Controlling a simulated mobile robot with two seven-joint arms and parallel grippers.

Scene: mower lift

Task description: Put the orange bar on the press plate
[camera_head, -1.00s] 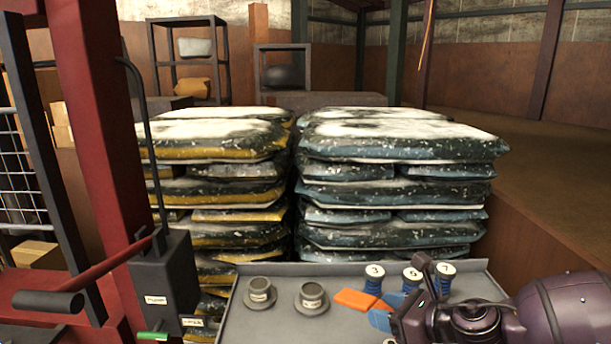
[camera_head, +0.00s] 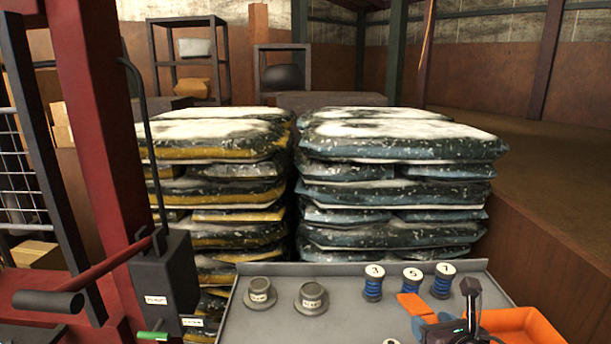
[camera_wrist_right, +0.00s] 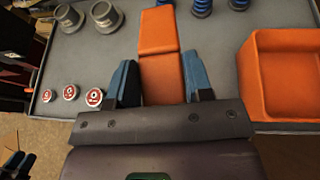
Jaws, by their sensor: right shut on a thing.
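The orange bar (camera_head: 411,303) is in my right gripper (camera_head: 444,318) above the grey tray, at the lower right of the head view. In the right wrist view the bar (camera_wrist_right: 160,62) runs between the two blue fingers of my right gripper (camera_wrist_right: 161,85), its far part reaching beyond the tips. A red frame with a red lever (camera_head: 100,268) stands at the left. I cannot make out the press plate for certain.
The grey tray (camera_head: 290,325) holds two grey stepped cups (camera_head: 260,293), blue spools (camera_head: 373,283) and an orange bin (camera_head: 525,325). Three red-topped discs (camera_wrist_right: 70,93) lie in the wrist view. Stacked bags (camera_head: 395,185) stand behind the tray.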

